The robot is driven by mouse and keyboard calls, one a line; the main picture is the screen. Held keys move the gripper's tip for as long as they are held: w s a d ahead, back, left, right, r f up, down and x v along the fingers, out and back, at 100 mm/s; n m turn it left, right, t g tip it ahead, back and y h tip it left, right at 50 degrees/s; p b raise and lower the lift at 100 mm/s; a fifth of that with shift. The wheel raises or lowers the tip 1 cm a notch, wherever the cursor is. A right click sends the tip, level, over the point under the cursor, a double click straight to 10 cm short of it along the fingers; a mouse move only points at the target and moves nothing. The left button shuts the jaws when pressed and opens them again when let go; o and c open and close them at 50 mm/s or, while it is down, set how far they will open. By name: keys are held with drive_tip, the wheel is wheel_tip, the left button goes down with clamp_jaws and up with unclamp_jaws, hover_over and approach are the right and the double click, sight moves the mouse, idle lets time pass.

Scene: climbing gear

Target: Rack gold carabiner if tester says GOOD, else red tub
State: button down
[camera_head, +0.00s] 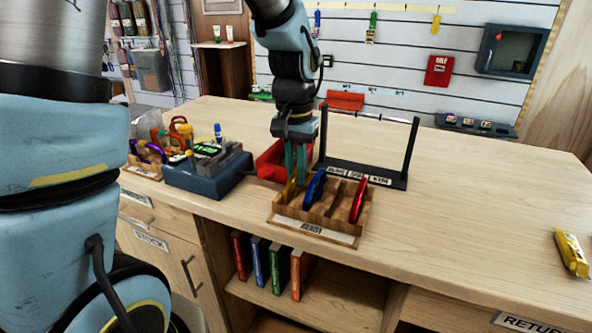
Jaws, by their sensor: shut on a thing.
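My gripper (296,172) points down over the left end of a wooden slotted holder (325,240). It is shut on the gold carabiner (290,191), which is partly hidden by the fingers and appears still in or just above its slot. The tester (208,178) is a dark blue box to the left, with a lit greenish display too small to read. The red tub (268,164) sits behind the gripper, partly hidden by it.
A box of coloured gear (147,172) stands left of the tester. A yellow packet (571,252) lies far right. The counter (470,220) between is clear.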

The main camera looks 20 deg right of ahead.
drive_tip(key=c, duration=0.8)
unclamp_jaws()
